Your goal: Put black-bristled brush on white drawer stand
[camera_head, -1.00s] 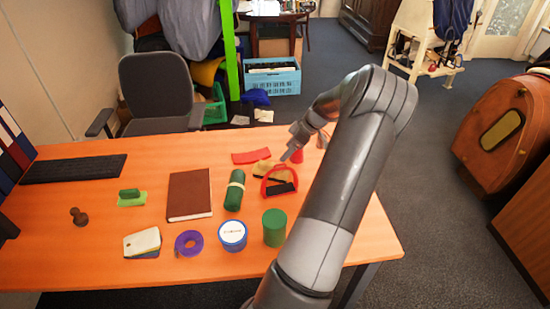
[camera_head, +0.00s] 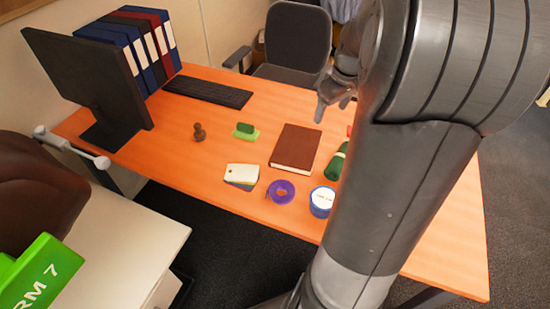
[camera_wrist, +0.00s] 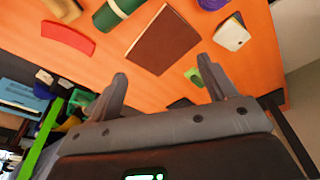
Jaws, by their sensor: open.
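The black-bristled brush cannot be made out for sure. In the wrist view a tan piece (camera_wrist: 44,20) and a dark grey piece (camera_wrist: 62,8) lie at the top left edge, and either may be part of it. In the head view my arm hides that part of the desk. The white drawer stand (camera_head: 125,232) is at the lower left of the head view, its pale top bare where it shows. My gripper (camera_head: 332,108) is open and empty above the desk's far side. In the wrist view my gripper (camera_wrist: 162,68) has its fingers spread, with a brown book (camera_wrist: 163,40) beyond.
The orange desk (camera_head: 230,185) holds a monitor (camera_head: 90,85), binders, a keyboard (camera_head: 208,91), a stamp (camera_head: 199,132), purple tape (camera_head: 280,191) and a blue-white tin (camera_head: 321,201). A brown chair (camera_head: 35,190) and green sign (camera_head: 40,275) adjoin the stand.

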